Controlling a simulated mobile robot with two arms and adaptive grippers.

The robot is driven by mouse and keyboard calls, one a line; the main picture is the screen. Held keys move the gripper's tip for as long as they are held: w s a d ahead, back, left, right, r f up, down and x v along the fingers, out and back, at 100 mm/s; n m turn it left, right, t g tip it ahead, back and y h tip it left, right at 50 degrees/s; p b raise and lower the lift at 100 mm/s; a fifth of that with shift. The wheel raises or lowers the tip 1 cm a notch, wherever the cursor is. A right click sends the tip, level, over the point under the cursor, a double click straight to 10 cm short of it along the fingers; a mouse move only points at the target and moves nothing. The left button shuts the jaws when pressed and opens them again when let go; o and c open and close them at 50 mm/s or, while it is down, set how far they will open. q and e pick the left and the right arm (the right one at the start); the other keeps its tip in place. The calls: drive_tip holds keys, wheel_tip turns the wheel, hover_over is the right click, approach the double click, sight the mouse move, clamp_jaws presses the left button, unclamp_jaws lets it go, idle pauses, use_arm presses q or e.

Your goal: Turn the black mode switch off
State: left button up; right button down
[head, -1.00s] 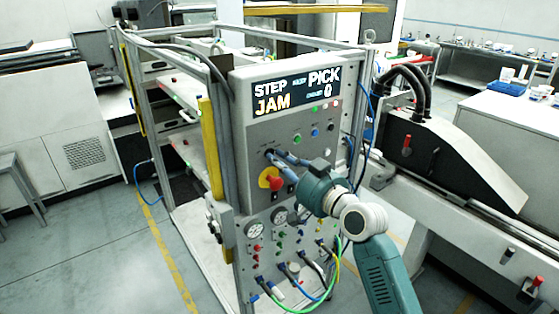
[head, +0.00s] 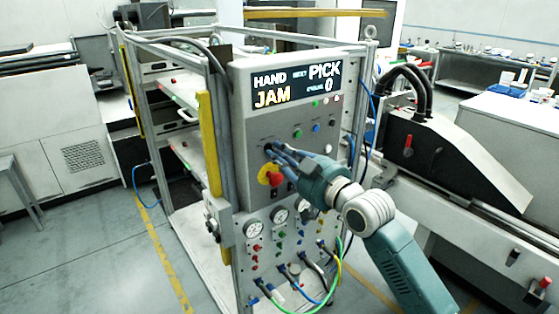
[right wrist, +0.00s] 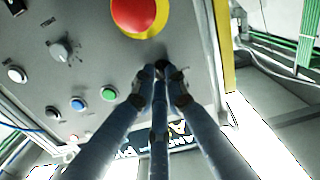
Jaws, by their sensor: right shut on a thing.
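The black mode switch (head: 267,147) is on the grey control panel (head: 252,128), above the red emergency stop. In the right wrist view a little of the dark switch (right wrist: 161,64) shows between the fingertips; the fingers hide most of it, so its pointer cannot be read. My right gripper (head: 273,152) reaches in from the right and is shut on the switch; its fingers (right wrist: 162,78) close around it in the right wrist view. The display (head: 297,85) above reads HAND, PICK and JAM. My left gripper is not in view.
The red emergency stop (head: 276,180) on its yellow plate sits just below the fingers. Green (head: 298,134) and blue (head: 316,127) buttons lie to the upper right. Gauges, small knobs and hoses (head: 335,275) fill the lower panel. A grey selector (right wrist: 60,50) shows in the right wrist view.

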drive_tip(key=shift+r+n+p, duration=0.2)
drive_tip(key=shift+n+p, duration=0.1)
drive_tip(key=shift+n, duration=5.5)
drive_tip(key=c, duration=1.8)
unclamp_jaws()
drive_tip(key=shift+o, duration=0.2)
drive_tip(key=v, duration=1.2)
